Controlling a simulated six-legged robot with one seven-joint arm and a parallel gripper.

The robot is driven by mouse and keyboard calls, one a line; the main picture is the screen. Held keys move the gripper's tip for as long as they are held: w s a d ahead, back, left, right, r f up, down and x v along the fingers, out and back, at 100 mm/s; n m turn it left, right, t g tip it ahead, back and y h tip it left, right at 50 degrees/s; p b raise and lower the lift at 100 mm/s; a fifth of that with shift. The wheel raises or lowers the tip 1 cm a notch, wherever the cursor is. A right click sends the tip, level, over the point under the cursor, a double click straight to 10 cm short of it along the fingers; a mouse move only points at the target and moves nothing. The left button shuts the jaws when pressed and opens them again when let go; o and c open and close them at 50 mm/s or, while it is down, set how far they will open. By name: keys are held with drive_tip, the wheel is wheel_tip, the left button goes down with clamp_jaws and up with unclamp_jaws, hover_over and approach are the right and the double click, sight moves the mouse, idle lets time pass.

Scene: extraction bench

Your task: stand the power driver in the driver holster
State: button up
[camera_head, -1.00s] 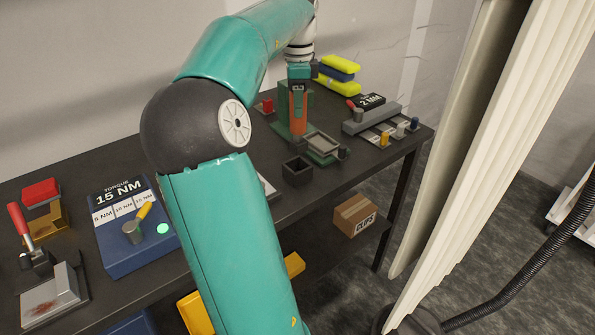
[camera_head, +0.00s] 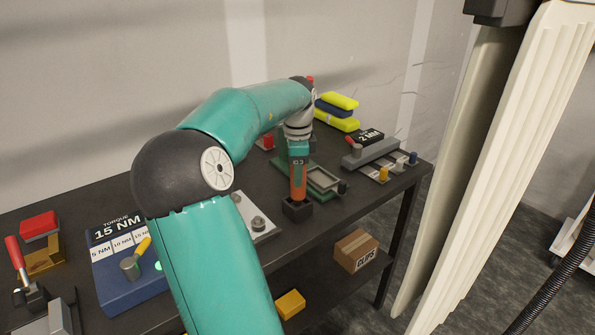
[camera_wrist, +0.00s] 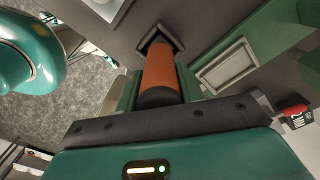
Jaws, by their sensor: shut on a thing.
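The power driver (camera_head: 298,182) is an orange cylinder with a dark end, held upright below my gripper (camera_head: 298,162). My gripper is shut on it. The driver holster (camera_head: 297,210) is a small black square box, open at the top, on the bench. The driver's lower end meets the holster's mouth in the head view. In the wrist view the orange driver (camera_wrist: 160,72) runs down to the square holster rim (camera_wrist: 160,32). I cannot tell how deep the lower end sits, since the mouth is mostly covered.
A green fixture with a grey tray (camera_head: 322,179) stands just behind and right of the holster. A grey plate with round knobs (camera_head: 257,224) is to its left. The 15 NM torque box (camera_head: 125,255) is further left. The bench's front edge is close to the holster.

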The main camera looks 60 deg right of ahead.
drive_tip(key=o, duration=1)
drive_tip(key=shift+f, duration=0.15)
drive_tip(key=r, duration=1.3)
drive_tip(key=shift+s+d+r, duration=0.15)
drive_tip(key=shift+d+r, duration=0.1)
drive_tip(key=shift+r, duration=0.15)
